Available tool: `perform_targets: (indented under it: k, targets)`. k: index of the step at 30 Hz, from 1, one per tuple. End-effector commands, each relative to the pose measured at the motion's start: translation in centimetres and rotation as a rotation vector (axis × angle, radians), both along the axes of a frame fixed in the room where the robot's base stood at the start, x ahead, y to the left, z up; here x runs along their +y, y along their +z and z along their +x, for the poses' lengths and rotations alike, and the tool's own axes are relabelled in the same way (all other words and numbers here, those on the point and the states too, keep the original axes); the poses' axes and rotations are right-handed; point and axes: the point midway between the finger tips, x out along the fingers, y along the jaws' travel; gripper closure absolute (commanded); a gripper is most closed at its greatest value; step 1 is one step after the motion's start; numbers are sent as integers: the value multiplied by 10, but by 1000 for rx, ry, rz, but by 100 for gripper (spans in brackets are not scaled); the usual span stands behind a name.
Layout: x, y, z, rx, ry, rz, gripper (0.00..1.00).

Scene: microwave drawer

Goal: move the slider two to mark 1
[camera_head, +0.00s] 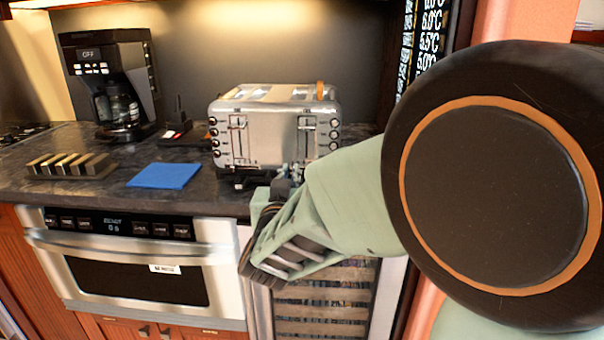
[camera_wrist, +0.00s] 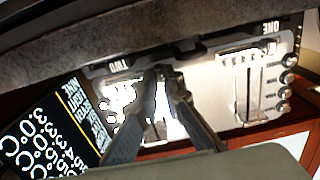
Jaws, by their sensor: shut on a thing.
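The silver toaster (camera_head: 265,152) stands on the dark counter, with one slider track on the left of its front and another on the right. In the wrist view the toaster (camera_wrist: 225,98) appears upside down, with the label TWO (camera_wrist: 106,65) at left and ONE (camera_wrist: 270,28) at right. My gripper (camera_head: 287,172) is low at the toaster's right front. In the wrist view my gripper (camera_wrist: 163,72) has its fingertips close together by the label TWO, shut on slider two. The fingers mostly hide the slider, and glare hides its marks.
A steel oven drawer (camera_head: 135,275) is below. A temperature display panel (camera_head: 428,40) stands right of the toaster.

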Motion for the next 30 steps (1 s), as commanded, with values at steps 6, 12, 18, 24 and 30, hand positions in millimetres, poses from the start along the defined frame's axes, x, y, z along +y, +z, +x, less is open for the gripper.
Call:
perform_targets:
  k: [6,12,18,24,30]
  targets:
    - [4,1,0,-2,9,0,88]
    - [3,1,0,-1,8,0,74]
    - [3,1,-1,-1,7,0,74]
    - [5,2,-22,-2,11,0,74]
    - [6,1,-56,-2,11,0,74]
